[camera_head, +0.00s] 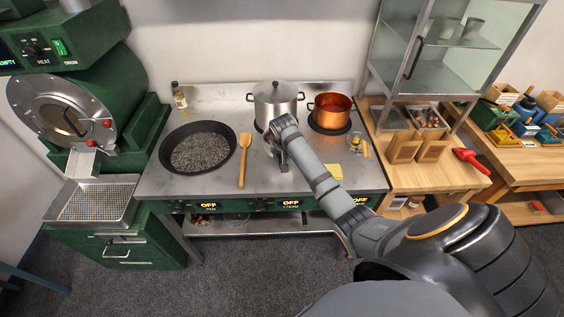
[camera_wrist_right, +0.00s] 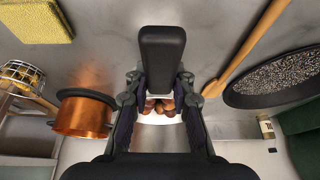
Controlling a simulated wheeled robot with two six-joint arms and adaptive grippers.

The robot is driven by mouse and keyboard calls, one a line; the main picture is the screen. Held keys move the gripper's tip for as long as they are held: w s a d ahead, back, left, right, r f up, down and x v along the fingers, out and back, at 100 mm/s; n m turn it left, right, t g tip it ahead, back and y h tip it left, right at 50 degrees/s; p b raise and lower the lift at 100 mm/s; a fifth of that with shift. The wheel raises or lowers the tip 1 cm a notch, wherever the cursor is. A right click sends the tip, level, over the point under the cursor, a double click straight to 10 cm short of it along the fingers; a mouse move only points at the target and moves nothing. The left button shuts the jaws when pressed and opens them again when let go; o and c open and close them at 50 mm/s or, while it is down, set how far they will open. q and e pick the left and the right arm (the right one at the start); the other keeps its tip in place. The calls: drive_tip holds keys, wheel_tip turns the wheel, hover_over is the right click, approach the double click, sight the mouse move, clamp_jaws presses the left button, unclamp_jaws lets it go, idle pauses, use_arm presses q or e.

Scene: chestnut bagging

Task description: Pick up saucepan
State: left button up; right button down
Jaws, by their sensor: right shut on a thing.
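The saucepan shows in the right wrist view as a pale metal pan (camera_wrist_right: 150,119) with several brown chestnuts (camera_wrist_right: 162,106) in it and a thick black handle (camera_wrist_right: 163,50). My right gripper (camera_wrist_right: 161,88) is shut on the handle, with one finger on each side. In the head view my right gripper (camera_head: 281,152) is over the stove top, in front of the lidded steel pot. There the saucepan is mostly hidden by my arm, and I cannot tell whether it touches the stove. My left gripper is not in view.
A lidded steel pot (camera_head: 276,107) and a copper pot (camera_head: 331,117) stand at the back of the steel stove top (camera_head: 162,182). A black pan of dark grains (camera_head: 197,147) and a wooden spatula (camera_head: 243,158) lie left. A yellow sponge (camera_head: 332,172) lies right.

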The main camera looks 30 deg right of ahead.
drive_tip(key=s+r, duration=0.1)
drive_tip(key=s+a+r, duration=0.1)
drive_tip(key=a+r+b, duration=0.1)
drive_tip(key=r, duration=0.1)
drive_tip(key=shift+s+a+r, duration=0.1)
drive_tip(key=shift+s, duration=0.3)
drive_tip(key=s+a+r+b, duration=0.3)
drive_tip(key=s+a+b, duration=0.1)
drive_tip(key=s, duration=0.3)
drive_tip(key=shift+s+a, duration=0.15)
drive_tip(key=shift+a, duration=0.65)
drive_tip(key=shift+s, duration=0.1)
